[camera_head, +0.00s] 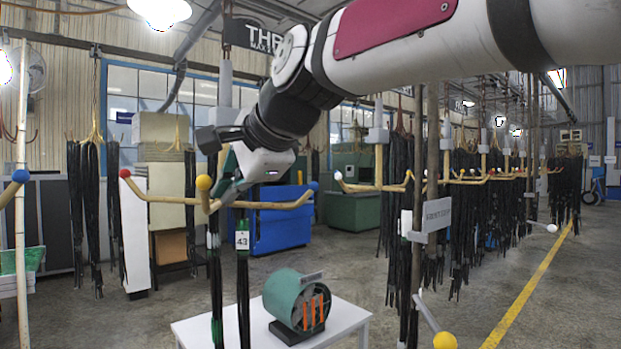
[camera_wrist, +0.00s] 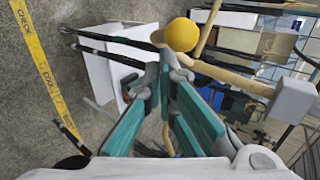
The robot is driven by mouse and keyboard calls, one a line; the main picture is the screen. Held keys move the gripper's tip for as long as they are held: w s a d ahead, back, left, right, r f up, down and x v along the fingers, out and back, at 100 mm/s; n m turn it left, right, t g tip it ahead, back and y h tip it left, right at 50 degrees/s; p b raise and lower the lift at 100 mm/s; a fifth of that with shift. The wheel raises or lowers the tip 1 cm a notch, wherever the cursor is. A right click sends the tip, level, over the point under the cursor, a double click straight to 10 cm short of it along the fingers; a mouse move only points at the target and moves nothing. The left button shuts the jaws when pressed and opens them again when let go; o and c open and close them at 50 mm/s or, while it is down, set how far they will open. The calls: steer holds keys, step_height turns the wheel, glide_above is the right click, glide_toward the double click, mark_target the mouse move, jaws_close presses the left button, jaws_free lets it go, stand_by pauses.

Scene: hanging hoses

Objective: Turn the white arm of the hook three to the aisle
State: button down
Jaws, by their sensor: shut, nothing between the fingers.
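Hook three hangs under a partly covered sign (camera_head: 250,38) reading "THR". In the head view its tan arms end in a red ball (camera_head: 125,173), a yellow ball (camera_head: 204,183) and a blue ball (camera_head: 314,187). I cannot make out a white-tipped arm on this hook. My gripper (camera_head: 222,190) is beside the hook's centre, close to the yellow ball, partly hidden by the arms. In the wrist view its teal fingers (camera_wrist: 168,72) are shut and empty, just below a yellow ball (camera_wrist: 181,34). Whether they touch it is unclear.
Black hoses (camera_head: 243,300) with a tag 43 hang below the hook. A white table (camera_head: 345,318) with a green drum (camera_head: 298,300) stands below. More hooks with hoses line the right, beside a yellow floor line (camera_head: 525,295). Open floor lies at left.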

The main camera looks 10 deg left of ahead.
steer(key=shift+s+a+r+p, duration=0.1)
steer(key=shift+s+a+p, duration=0.35)
steer(key=shift+a+p, duration=0.35)
steer(key=shift+s+a+p, duration=0.4)
steer(key=shift+a+p, duration=2.25)
steer(key=shift+a, duration=3.8)
steer(key=d+r, duration=0.4)
steer(key=r, duration=0.5)
steer(key=shift+w+d, duration=0.2)
glide_toward(211, 183)
steer(key=shift+s+a+r, duration=0.65)
steer(key=shift+a+r, duration=0.4)
steer(key=shift+a, duration=1.65)
